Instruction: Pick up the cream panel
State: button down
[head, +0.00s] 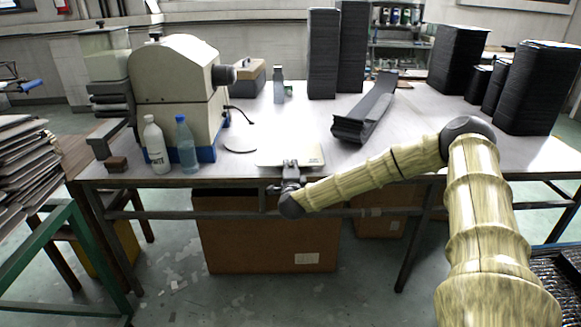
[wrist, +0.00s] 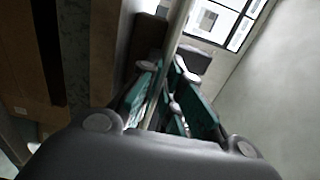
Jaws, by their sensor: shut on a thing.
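The cream panel (head: 290,154) is a thin, pale, flat piece at the front edge of the table in the head view. It looks roughly level; I cannot tell whether it touches the tabletop. My gripper (head: 291,172) is at the panel's near edge, in front of the table, and is shut on it. In the wrist view my gripper (wrist: 172,85) has green-padded fingers on both sides of the panel (wrist: 181,28), which shows edge-on as a thin pale strip. The fingers hide part of the panel's near edge.
A cream machine (head: 178,85), a white bottle (head: 155,145) and a blue bottle (head: 186,145) stand left of the panel. A dark angled channel (head: 365,112) lies behind it to the right. Tall black stacks (head: 322,55) stand at the back. Cardboard boxes (head: 265,235) sit under the table.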

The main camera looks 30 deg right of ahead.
jog(key=shift+r+p, duration=0.75)
jog(key=shift+r, duration=0.65)
jog(key=shift+f, duration=0.1)
jog(key=s+a+r+p, duration=0.3)
jog(key=s+a+r, duration=0.1)
jog(key=s, duration=0.2)
jog(key=shift+s, duration=0.4)
jog(key=shift+a, duration=0.1)
